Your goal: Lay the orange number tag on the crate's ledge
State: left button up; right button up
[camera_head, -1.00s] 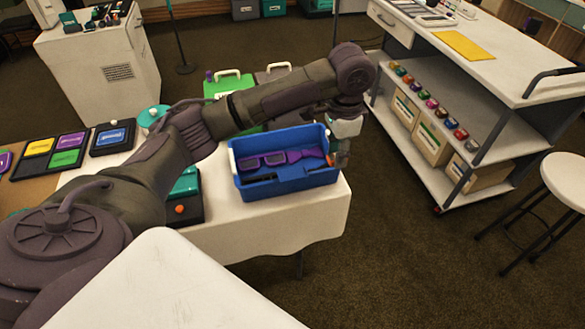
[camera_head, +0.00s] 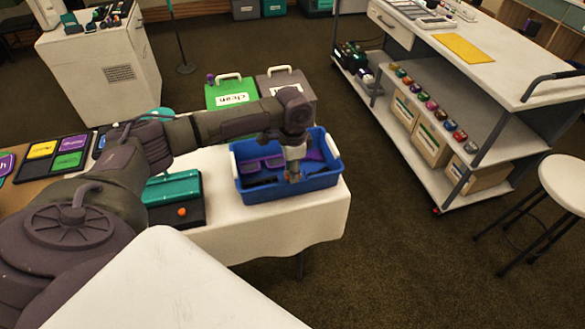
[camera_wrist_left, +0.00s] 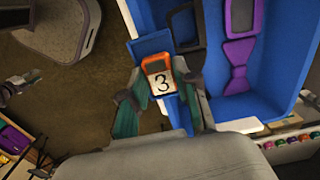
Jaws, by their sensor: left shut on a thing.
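The orange number tag (camera_wrist_left: 162,82), a small piece with an orange frame and a black 3 on white, is in the left wrist view. My left gripper (camera_wrist_left: 158,98) is shut on it, one finger on each side. In the head view my left gripper (camera_head: 293,174) points down over the front right part of the blue crate (camera_head: 262,194). In the left wrist view the tag is in front of the crate's blue ledge (camera_wrist_left: 150,46). I cannot tell whether it touches the ledge.
Purple and dark prop pieces (camera_head: 262,164) lie inside the crate. A teal and black case (camera_head: 175,190) stands left of it on the white-clothed table (camera_head: 310,222). Green and grey bins (camera_head: 230,93) stand behind. Open carpet lies to the right.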

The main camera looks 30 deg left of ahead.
pick_arm(q)
jog(key=shift+f, duration=0.3)
jog(key=shift+s+d+f, duration=0.1)
jog(key=shift+s+f, duration=0.2)
jog(key=shift+f, duration=0.05)
jog(key=o, duration=0.8)
jog(key=shift+f, duration=0.1)
jog(key=shift+c, duration=0.2)
jog(key=shift+o, duration=0.3)
jog(key=shift+w+f, duration=0.15)
jog(key=shift+w+r, duration=0.1)
jog(key=shift+r, duration=0.1)
jog(key=shift+r, duration=0.2)
notch_tip(320, 180, up, 13)
jog(key=b, duration=0.1)
jog(key=shift+w+f, duration=0.1)
